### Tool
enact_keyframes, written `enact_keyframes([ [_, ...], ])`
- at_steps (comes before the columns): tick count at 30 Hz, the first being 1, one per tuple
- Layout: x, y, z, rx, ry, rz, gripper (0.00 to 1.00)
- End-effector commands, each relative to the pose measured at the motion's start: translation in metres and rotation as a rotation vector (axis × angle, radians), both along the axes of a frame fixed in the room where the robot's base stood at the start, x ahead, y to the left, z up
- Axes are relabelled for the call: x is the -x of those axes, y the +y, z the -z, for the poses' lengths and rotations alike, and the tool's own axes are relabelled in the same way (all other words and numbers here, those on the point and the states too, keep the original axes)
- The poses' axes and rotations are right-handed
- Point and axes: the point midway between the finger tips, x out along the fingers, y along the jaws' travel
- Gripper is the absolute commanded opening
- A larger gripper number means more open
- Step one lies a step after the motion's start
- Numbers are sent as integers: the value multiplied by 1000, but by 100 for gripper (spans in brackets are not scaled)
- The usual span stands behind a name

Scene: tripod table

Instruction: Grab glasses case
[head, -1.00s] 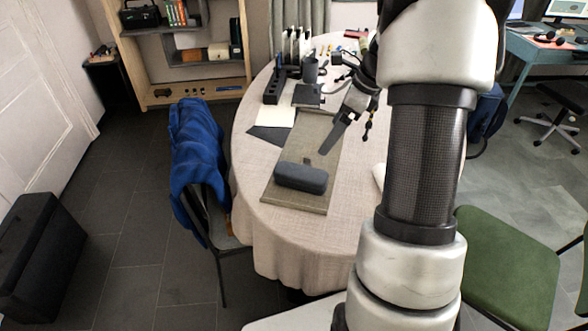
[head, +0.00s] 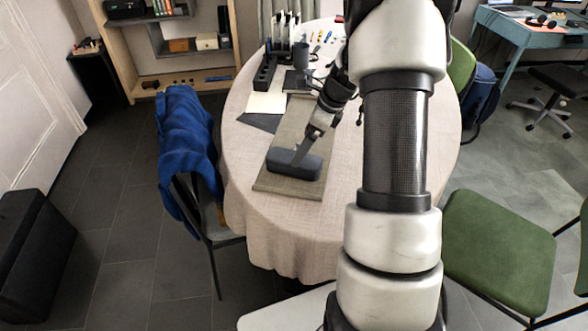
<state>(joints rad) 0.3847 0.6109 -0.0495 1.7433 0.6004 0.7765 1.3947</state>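The glasses case (head: 285,163) is a dark grey, rounded oblong box. It lies on a greenish-brown mat (head: 289,190) on the round table, which has a beige cloth. My gripper (head: 302,155) points down at the case from above right. One finger overlaps the case's top in the picture; the other finger is hard to make out. I cannot tell whether the gripper touches the case or how far apart its fingers are.
Behind the case are a dark folder, a white paper (head: 266,103), a black organiser (head: 265,72) and a dark mug (head: 300,54). A chair with a blue jacket (head: 186,135) stands left of the table. A green chair (head: 497,243) stands at right. The cloth's front is clear.

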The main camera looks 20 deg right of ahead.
Motion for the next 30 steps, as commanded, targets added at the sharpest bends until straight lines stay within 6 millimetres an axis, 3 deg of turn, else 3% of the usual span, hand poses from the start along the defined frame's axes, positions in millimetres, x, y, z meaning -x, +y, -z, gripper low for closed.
enact_keyframes([
  [8, -8, 15, 39, -2, 3, -2, 94],
  [16, -10, 17, 41, -2, 1, -1, 94],
  [27, -10, 16, 41, -1, 1, -1, 31],
  [30, -10, 16, 41, -1, 0, 0, 30],
])
